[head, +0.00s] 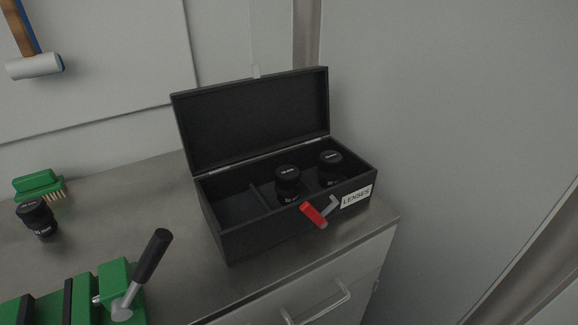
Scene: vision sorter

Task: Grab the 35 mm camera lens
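Three black lenses are in view, with small white lettering too blurred to read for certain. One lens (37,218) stands on the metal worktop at the left; its side marking seems to end in "5 mm". A second lens (287,184) stands in the middle compartment of the open black box (226,243). A third lens (331,167) stands in the box's right compartment. The left compartment looks empty. I cannot tell surely which lens is the 35 mm one. Neither of my grippers is in view.
The box lid (255,120) stands open. A red latch (313,214) and a "LENSES" label (356,197) are on its front. A green brush (38,185) lies behind the left lens. A green fixture with a black-handled lever (152,256) stands front left. The worktop (150,210) between is clear.

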